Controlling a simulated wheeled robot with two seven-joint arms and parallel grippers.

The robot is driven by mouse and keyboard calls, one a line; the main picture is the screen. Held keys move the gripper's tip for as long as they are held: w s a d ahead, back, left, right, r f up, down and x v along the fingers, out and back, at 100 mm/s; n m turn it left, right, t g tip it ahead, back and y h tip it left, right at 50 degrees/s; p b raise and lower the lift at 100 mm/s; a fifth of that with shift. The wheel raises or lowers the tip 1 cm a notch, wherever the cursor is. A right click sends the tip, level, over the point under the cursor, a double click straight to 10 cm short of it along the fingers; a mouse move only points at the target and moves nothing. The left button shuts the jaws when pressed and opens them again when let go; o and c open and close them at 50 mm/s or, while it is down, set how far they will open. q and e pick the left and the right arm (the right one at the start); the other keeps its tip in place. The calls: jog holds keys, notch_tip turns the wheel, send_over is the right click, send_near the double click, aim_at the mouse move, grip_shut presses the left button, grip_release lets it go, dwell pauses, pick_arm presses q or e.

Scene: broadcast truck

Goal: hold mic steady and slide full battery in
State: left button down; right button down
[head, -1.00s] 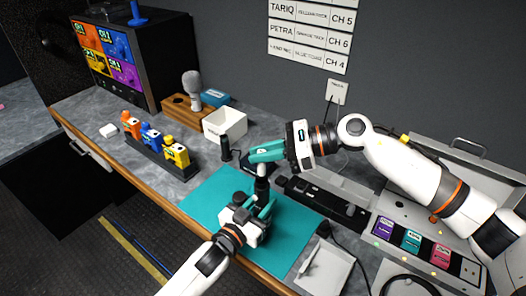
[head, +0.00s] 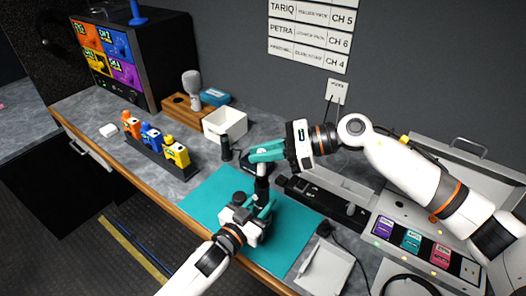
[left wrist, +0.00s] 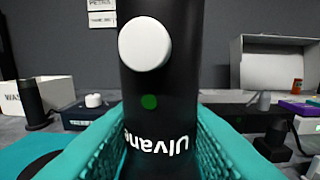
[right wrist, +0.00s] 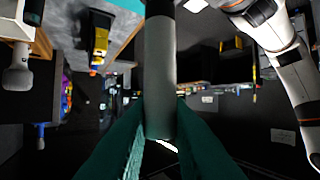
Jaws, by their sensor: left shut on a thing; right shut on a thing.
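The black mic (left wrist: 160,85) fills the middle of the left wrist view, with a white round button, a green light and upside-down lettering. My left gripper (head: 261,207) is shut on it over the teal mat and holds it roughly upright. My right gripper (head: 262,153) is just above, shut on a grey cylinder, which looks like the battery (right wrist: 160,80). In the right wrist view it lies between the teal fingers, in line with a black part beyond. I cannot tell how far the battery sits inside the mic; the fingers hide part of the joint.
The teal mat (head: 205,200) lies beneath. A white box (head: 225,124) and a black cylinder (head: 225,148) stand behind it. A rack of coloured packs (head: 160,157) is to the left. A white tray (head: 325,268) and a panel with coloured blocks (head: 411,240) are to the right.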

aim_at(263, 176)
jog(key=shift+f, duration=2)
jog(key=c, duration=1.3)
grip_release()
jog(key=v, duration=1.2)
pick_arm(q)
jog(key=c, duration=0.9)
grip_release()
